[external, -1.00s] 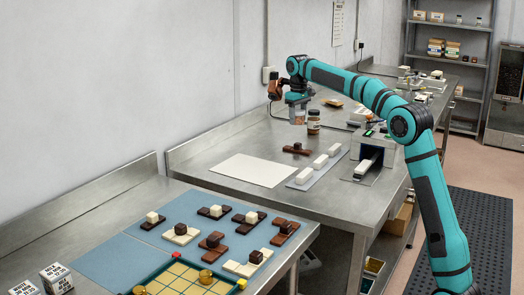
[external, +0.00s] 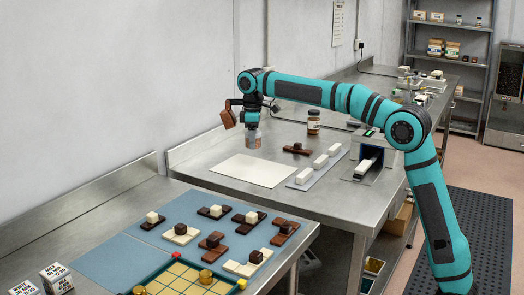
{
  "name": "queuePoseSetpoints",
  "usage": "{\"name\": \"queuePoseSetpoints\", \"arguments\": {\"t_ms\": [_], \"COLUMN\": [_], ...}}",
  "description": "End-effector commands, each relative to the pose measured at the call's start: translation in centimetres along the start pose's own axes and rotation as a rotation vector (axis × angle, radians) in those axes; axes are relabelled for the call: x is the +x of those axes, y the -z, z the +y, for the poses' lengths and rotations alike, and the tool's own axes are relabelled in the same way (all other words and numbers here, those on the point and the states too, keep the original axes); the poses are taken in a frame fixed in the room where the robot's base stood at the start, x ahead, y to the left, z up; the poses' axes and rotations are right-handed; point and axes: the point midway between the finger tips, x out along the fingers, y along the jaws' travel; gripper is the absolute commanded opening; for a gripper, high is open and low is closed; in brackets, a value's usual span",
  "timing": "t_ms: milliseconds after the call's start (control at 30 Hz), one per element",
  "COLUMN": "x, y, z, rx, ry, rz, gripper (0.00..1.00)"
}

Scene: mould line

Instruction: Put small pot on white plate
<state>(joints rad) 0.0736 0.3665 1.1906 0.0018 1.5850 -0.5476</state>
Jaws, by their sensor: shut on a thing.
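The small pot (external: 253,142), a small brownish-grey thing, hangs under my gripper (external: 252,131), which is shut on it. The gripper hides the upper part of the pot. The white plate (external: 254,173) is a flat white rectangle lying on the steel bench. In the picture the pot is just above the plate's back edge. I cannot tell how high it is over the bench.
A dark-lidded jar (external: 314,122) stands behind the plate to the right. A brown piece (external: 297,149) lies nearer, beside a grey strip (external: 318,168) with white blocks. A blue mat (external: 130,253) with brown and cream pieces covers the front bench.

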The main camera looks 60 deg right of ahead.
Motion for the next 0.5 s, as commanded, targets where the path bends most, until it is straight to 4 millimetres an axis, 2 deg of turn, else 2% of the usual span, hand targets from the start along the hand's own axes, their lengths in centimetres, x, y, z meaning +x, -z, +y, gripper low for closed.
{"name": "queuePoseSetpoints", "arguments": {"t_ms": [200,500], "x": [3.4,5.5], "y": [-0.1,-0.1], "z": [0.0,0.0], "rx": [0.001,0.002], "ry": [0.001,0.001], "rz": [-0.001,-0.002], "gripper": [0.27,0.27]}}
